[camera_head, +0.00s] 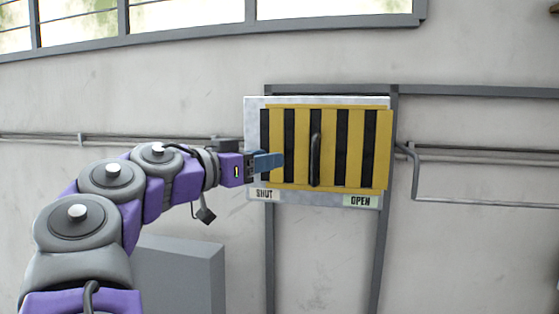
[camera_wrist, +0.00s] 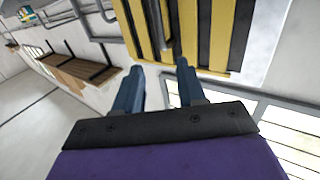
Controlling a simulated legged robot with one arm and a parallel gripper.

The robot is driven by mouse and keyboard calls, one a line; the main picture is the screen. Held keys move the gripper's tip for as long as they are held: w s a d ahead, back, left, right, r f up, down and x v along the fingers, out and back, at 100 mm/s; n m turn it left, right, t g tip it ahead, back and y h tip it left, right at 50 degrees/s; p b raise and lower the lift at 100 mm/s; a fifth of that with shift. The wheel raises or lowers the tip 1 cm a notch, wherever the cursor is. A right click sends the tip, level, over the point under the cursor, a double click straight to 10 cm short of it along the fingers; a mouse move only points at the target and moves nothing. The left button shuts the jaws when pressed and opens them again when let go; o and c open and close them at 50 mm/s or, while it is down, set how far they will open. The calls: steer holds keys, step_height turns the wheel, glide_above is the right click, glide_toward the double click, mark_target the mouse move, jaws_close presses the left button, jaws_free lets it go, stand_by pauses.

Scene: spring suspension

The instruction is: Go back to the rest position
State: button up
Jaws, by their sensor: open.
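My gripper (camera_head: 268,161) is in front of the left part of a yellow-and-black striped panel (camera_head: 375,150). Its two blue fingers are apart and empty in the wrist view (camera_wrist: 157,85). The panel has a dark vertical handle (camera_head: 315,160), to the right of my fingers and apart from them. The striped panel also shows beyond the fingers in the wrist view (camera_wrist: 217,35).
The panel sits on a pale plate (camera_head: 254,130) with a SHUT label (camera_head: 264,195) at lower left and an OPEN label (camera_head: 360,201) at lower right. Pipes (camera_head: 470,152) run along the wall. A grey box (camera_head: 185,270) stands behind my arm. Windows (camera_head: 180,14) are above.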

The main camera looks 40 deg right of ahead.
steer(key=shift+s+a, duration=0.1)
steer(key=shift+a, duration=0.6)
